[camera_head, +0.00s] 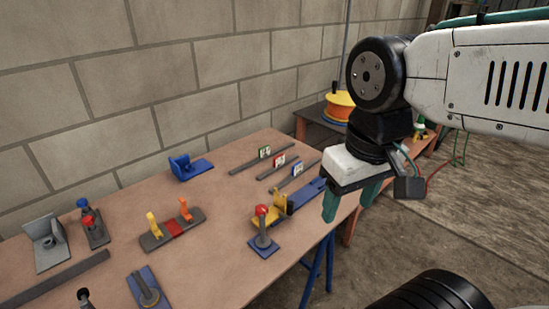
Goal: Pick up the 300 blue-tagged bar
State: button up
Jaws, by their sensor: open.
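Several thin dark bars with upright tags lie side by side on the brown workbench (215,245), toward its far right end. The nearest bar, the blue-tagged bar (312,165), carries a small white and blue tag (298,170); its number is too small to read. Beside it lie a red-tagged bar (292,164) and, farthest back, a green-tagged bar (246,165). My gripper (348,203) points down with green fingers apart and empty. In the picture it is right of the blue-tagged bar, near the bench's right edge; its height above the bench is unclear.
A blue and yellow fixture (285,204) and a red-knobbed post on a blue plate (262,238) stand near the bars. A block wall (150,80) runs behind. An orange spool (342,105) stands beyond.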

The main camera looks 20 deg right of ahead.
aim_at(297, 169)
jog(key=z, duration=0.5)
jog(key=k, duration=0.6)
jog(key=z, duration=1)
jog(key=i, duration=1.25)
jog(key=u, duration=0.45)
